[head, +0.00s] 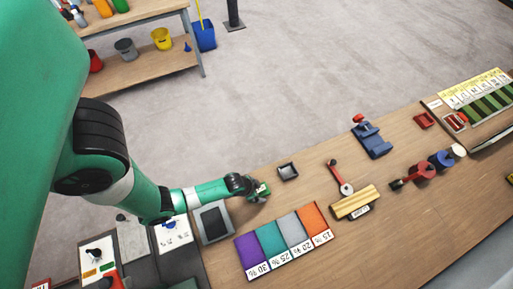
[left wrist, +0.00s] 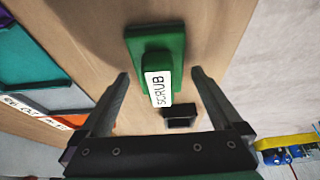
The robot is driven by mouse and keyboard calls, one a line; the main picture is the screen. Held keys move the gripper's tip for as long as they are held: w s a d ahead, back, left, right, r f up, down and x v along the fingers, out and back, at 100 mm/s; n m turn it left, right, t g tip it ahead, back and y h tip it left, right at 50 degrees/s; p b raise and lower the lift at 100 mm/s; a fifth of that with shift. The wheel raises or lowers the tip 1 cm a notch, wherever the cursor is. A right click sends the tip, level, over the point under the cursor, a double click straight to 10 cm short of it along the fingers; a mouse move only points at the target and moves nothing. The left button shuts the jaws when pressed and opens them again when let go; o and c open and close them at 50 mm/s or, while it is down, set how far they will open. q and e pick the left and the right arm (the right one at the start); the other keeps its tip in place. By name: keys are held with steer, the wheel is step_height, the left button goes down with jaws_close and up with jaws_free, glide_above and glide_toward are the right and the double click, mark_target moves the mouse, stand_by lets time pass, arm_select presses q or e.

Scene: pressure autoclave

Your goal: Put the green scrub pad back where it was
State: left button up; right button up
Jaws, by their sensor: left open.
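The green scrub pad (left wrist: 154,41) has a raised green grip with a white SCRUB label. In the left wrist view it lies ahead of my left gripper (left wrist: 160,74), with the labelled end reaching between the fingertips. The fingers are open and apart on both sides, with gaps to the pad. In the head view the pad (head: 263,189) is small, at the tip of my left gripper (head: 256,188), above or on the wooden bench. A small black square tray (head: 288,171) is just right of it; it also shows in the left wrist view (left wrist: 181,115). My right gripper is not in view.
Purple, teal, grey and orange panels (head: 284,243) with percentage labels lie in front of the pad. A grey-screened device (head: 213,222) is to the left. A red-handled lever (head: 340,182) and a blue vise-like tool (head: 372,139) stand to the right.

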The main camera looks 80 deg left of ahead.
arm_select(q)
steer(key=p+v, duration=0.6)
steer(key=v, duration=0.6)
